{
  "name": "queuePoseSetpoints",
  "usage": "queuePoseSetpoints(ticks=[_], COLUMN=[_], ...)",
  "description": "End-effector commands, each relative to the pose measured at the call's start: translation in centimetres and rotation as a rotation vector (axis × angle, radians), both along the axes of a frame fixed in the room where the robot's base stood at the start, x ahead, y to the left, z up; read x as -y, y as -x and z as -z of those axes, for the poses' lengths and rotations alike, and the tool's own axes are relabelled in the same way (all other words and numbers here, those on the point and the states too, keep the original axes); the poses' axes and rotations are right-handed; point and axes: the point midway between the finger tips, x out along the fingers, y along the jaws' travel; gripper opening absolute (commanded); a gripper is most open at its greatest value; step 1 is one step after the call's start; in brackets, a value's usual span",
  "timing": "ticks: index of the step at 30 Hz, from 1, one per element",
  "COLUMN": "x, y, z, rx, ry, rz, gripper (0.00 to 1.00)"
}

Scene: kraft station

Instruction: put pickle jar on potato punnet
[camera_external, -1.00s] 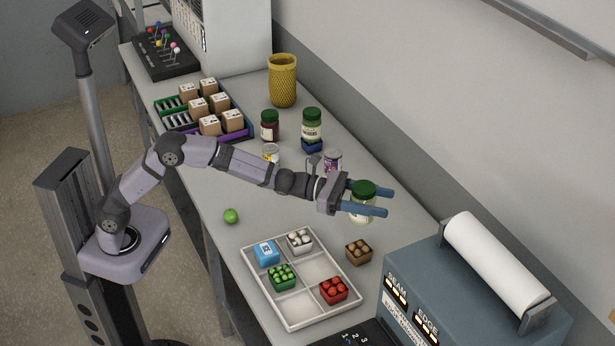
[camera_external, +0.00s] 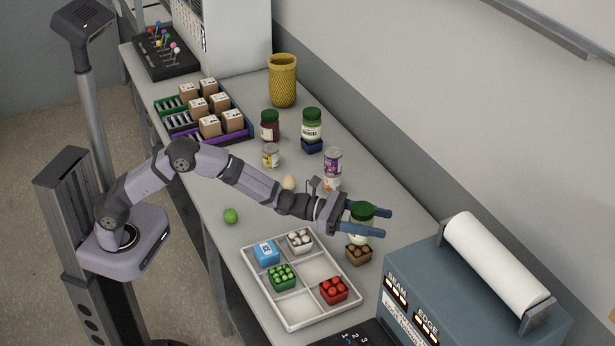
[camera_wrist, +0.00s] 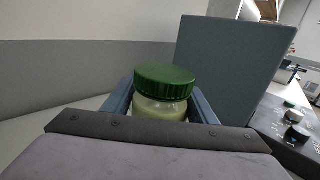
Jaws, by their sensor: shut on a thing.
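The pickle jar (camera_external: 361,224), a clear pale-green jar with a dark green lid, is upright between the blue fingers of my gripper (camera_external: 386,225). In the wrist view the jar (camera_wrist: 163,92) stands between both fingers, lid up. My gripper is shut on it. The potato punnet (camera_external: 357,255), a small brown box with round brown potatoes, stands on the bench right of the white tray. The jar's base appears right above the punnet in the external view. I cannot tell whether they touch. The punnet is hidden in the wrist view.
The white divided tray (camera_external: 262,306) holds several punnets and a blue box. The blue-grey machine (camera_external: 412,262) with a paper roll stands close on the right. Cans (camera_external: 332,160), an egg (camera_external: 289,183) and a green ball (camera_external: 231,216) lie behind and left.

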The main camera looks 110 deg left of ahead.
Motion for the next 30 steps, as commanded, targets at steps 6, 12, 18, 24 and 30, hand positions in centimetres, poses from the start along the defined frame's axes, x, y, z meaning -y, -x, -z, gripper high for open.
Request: queuePoseSetpoints(ticks=[6,12,18,24,30], x=[0.0,0.0,0.0,0.0,0.0], y=[0.0,0.0,0.0,0.0,0.0], z=[2.3,2.7,2.9,3.3,3.3], rx=[0.002,0.006,0.005,-0.001,-0.001], ry=[0.001,0.0,0.0,0.001,0.001], rz=[0.001,0.0,0.0,0.0,0.0], gripper=[0.14,0.14,0.14,0.66,0.71])
